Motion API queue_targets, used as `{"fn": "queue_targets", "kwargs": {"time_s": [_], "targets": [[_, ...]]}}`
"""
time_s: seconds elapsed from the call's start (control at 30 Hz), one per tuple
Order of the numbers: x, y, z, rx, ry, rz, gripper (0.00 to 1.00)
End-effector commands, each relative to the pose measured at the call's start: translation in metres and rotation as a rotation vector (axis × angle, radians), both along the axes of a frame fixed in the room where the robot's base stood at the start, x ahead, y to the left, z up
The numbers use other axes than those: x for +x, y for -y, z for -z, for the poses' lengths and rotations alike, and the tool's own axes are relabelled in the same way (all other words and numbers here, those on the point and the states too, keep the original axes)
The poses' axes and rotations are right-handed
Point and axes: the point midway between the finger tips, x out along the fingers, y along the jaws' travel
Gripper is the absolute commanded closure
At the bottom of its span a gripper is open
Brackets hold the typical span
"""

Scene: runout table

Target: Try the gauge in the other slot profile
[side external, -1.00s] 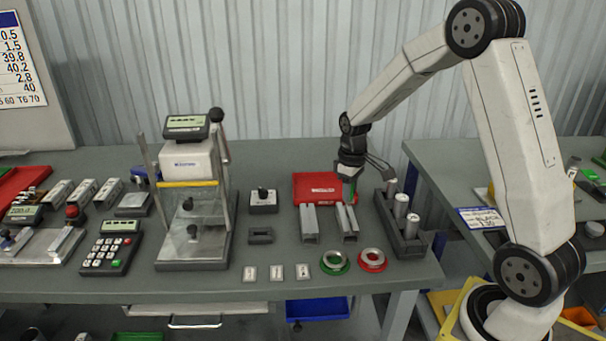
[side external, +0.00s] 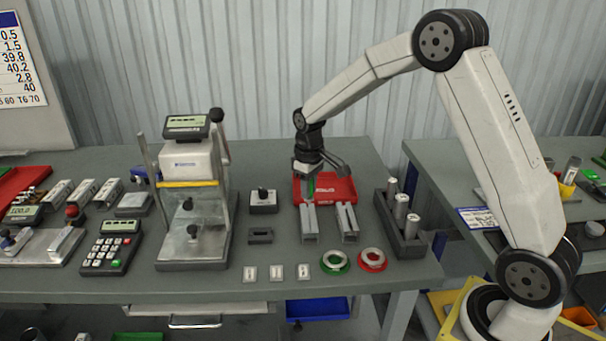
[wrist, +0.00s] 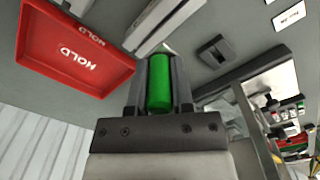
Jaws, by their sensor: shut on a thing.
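My gripper (side external: 308,192) is shut on the green gauge (wrist: 159,84), a cylinder between the two fingers in the wrist view. A sliver of green also shows in the side view. Two grey slot profiles lie side by side, the left one (side external: 309,224) and the right one (side external: 347,222). The gripper is over the back end of the left profile. Whether the gauge's lower end touches or enters the slot cannot be told. In the wrist view a profile (wrist: 160,20) runs away just beyond the gauge tip.
A red HOLD tray (wrist: 75,60) lies behind the profiles. A dark rack (side external: 406,240) with several grey cylinders stands to the right. Green (side external: 335,268) and red (side external: 372,266) rings lie in front. A measuring stand (side external: 190,205) rises to the left.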

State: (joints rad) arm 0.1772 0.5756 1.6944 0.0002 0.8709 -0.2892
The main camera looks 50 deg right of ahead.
Motion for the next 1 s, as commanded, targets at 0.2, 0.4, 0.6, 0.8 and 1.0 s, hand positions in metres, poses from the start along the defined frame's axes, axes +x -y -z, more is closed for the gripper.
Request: {"fn": "queue_targets", "kwargs": {"time_s": [0.2, 0.4, 0.6, 0.8, 1.0], "targets": [[0.000, 0.000, 0.002, 0.000, 0.000, 0.000, 1.00], [0.000, 0.000, 0.008, 0.000, -0.001, 0.000, 1.00], [0.000, 0.000, 0.018, 0.000, -0.001, 0.000, 1.00], [0.000, 0.000, 0.030, 0.000, -0.001, 0.000, 1.00], [0.000, 0.000, 0.039, 0.000, -0.001, 0.000, 1.00]]}}
